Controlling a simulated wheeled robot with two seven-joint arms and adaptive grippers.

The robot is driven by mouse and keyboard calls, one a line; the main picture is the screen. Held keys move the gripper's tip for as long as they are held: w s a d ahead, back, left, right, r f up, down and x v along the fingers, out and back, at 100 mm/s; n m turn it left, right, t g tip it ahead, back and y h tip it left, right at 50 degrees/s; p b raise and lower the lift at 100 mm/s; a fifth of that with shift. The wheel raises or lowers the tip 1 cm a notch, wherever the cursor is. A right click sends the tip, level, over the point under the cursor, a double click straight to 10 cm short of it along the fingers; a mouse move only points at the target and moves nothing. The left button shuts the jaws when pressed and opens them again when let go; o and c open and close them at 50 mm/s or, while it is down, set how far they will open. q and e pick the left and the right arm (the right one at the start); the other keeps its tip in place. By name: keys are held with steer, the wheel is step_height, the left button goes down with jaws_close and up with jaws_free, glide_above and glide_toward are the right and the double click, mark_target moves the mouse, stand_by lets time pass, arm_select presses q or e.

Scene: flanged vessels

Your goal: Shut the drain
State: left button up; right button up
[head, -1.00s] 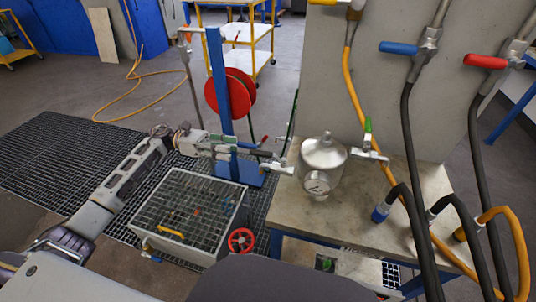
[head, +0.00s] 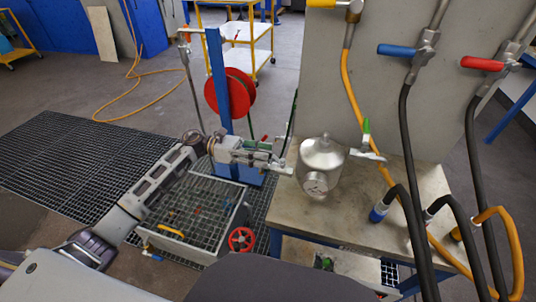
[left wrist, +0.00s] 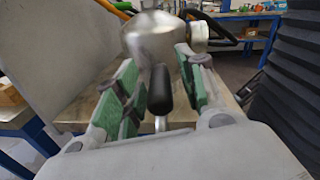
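A shiny metal vessel (head: 321,160) with a domed top and a round flange on its front stands on the bench. My left gripper (head: 286,163) is level at the vessel's left side. In the left wrist view, the vessel (left wrist: 152,38) is straight ahead. A black lever handle (left wrist: 160,88), apparently the drain's, points toward the camera between the green-padded fingers of my left gripper (left wrist: 160,92). The gripper is open, with gaps on both sides of the handle. The drain's valve body is mostly hidden. My right gripper is not in view.
A green-handled valve (head: 367,140) is at the vessel's right. A panel with blue (head: 398,49) and red (head: 482,63) valve handles and hanging hoses stands behind. A blue post with a red reel (head: 230,93) and a grated box (head: 190,215) are left of the bench (head: 385,225).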

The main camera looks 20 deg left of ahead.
arm_select(q)
steer(key=shift+d, duration=1.05)
jaws_close()
